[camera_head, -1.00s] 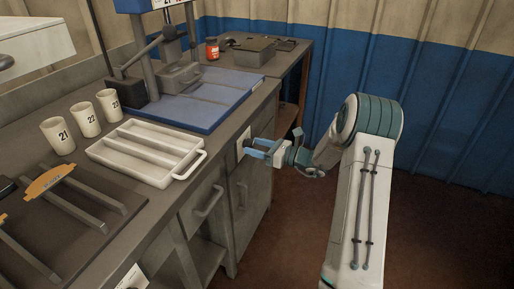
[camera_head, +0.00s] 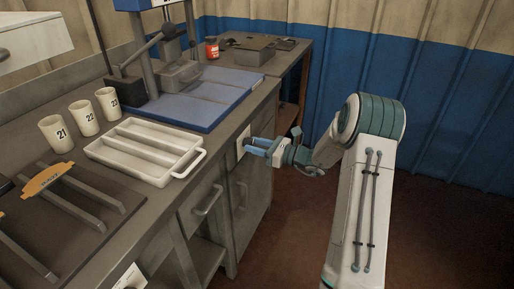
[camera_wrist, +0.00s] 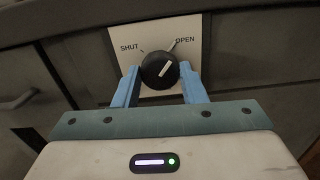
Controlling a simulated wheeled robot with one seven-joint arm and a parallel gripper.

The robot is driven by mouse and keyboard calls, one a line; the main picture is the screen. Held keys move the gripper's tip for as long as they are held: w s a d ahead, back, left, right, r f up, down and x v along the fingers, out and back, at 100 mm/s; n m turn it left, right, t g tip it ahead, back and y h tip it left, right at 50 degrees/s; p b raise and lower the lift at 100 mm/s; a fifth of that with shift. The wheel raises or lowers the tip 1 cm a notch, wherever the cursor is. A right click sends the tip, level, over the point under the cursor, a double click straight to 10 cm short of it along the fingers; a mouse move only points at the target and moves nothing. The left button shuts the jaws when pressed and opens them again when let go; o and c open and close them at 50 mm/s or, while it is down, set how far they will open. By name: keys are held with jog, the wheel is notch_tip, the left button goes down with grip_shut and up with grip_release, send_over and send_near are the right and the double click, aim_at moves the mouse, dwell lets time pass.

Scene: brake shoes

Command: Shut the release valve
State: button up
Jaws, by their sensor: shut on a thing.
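The release valve is a round black knob (camera_wrist: 158,72) on a white plate (camera_wrist: 182,29) marked SHUT on the left and OPEN on the right. Its white pointer leans up and to the right, toward OPEN. The plate sits on the front of the bench. My gripper (camera_head: 257,147) reaches it from the right in the head view, and its blue fingers hide the knob there. In the wrist view the two blue fingers stand on either side of the knob, and my gripper is shut on it.
A white divided tray (camera_head: 146,133), cups numbered 21, 22 and 23 (camera_head: 108,103) and a blue press base (camera_head: 205,113) stand on the bench above. A drawer handle (camera_head: 209,199) sticks out left of my gripper. The floor on the right is clear.

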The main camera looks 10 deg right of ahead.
jog(key=n+b, duration=0.5)
jog(key=b, duration=0.1)
jog(key=n+b, duration=1.1)
jog(key=b, duration=0.2)
jog(key=shift+s+a+f+n, duration=0.1)
jog(key=shift+f+n, duration=0.2)
jog(key=shift+r, duration=0.1)
jog(key=o, duration=1)
jog(key=shift+r, duration=0.1)
jog(key=p+v, duration=0.3)
jog(key=v, duration=1)
jog(key=shift+s+d+p, duration=0.25)
jog(key=shift+d+p, duration=0.05)
jog(key=shift+d, duration=0.05)
